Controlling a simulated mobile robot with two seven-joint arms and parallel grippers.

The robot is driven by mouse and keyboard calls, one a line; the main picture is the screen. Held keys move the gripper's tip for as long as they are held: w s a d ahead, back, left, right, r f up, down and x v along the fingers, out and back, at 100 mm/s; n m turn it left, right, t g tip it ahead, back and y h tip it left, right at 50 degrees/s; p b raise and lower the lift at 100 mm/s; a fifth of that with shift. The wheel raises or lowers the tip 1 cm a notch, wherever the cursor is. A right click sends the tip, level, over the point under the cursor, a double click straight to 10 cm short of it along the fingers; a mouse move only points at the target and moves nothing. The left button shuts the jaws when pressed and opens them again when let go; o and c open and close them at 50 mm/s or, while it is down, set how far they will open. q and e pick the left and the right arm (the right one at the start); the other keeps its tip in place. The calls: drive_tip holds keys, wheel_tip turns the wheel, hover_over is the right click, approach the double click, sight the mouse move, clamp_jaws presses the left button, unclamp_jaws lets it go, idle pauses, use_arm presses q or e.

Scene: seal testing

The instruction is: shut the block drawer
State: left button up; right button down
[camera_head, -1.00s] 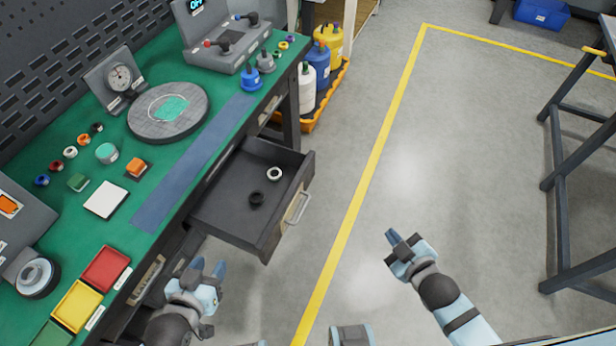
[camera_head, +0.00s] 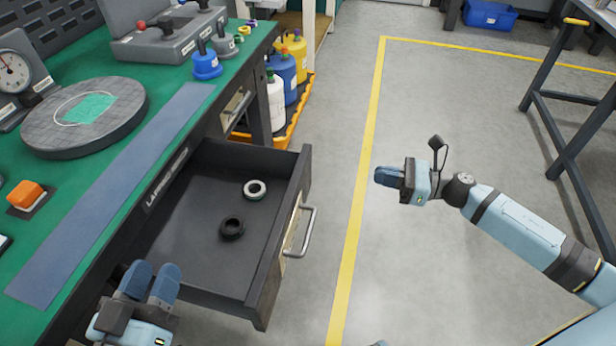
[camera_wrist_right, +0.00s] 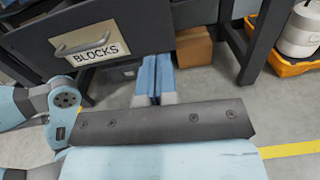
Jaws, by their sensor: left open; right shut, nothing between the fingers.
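The open drawer (camera_head: 277,290) sticks out from the bench; its front carries a metal handle (camera_head: 301,228) and a pale label.
A white ring (camera_head: 255,190) and a black ring (camera_head: 232,228) lie in the drawer. Bottles (camera_head: 283,72) stand in an orange tray beyond it. A dark metal frame (camera_head: 560,125) stands at the right. The floor right of the drawer is clear.

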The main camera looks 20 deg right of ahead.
use_arm(q)
wheel_tip(320, 180, down, 3)
drive_tip(key=shift+d+f+g+b, duration=0.15)
drive_tip(key=shift+g+b, duration=0.45)
drive_tip(key=shift+b, duration=0.45)
use_arm(e)
approach(310, 163)
drive_tip(key=shift+n, duration=0.3)
drive_tip(key=x, duration=0.7)
drive_tip(key=shift+w+a+f, duration=0.1)
drive_tip(key=shift+w+f, duration=0.1)
drive_tip(key=shift+w, duration=0.15)
drive_tip(key=shift+w+a, duration=0.15)
drive_tip(key=shift+a, duration=0.1)
drive_tip(key=p+x, duration=0.1)
drive_tip(key=x, duration=1.6)
drive_tip(key=b+x, duration=0.1)
drive_tip(key=x, duration=0.4)
drive_tip(key=b+x, duration=0.1)
drive_tip(key=x, duration=0.4)
drive_tip(key=shift+a+f, duration=0.25)
drive_tip(key=shift+f, duration=0.1)
drive_tip(key=shift+w+a, duration=0.3)
drive_tip(key=shift+a, duration=0.15)
use_arm(q)
drive_tip(key=shift+s+d+f+m+g, duration=0.15)
drive_tip(key=shift+f+m+g, duration=0.25)
drive_tip(key=shift+f, duration=0.45)
use_arm(e)
drive_tip(key=shift+r, duration=0.3)
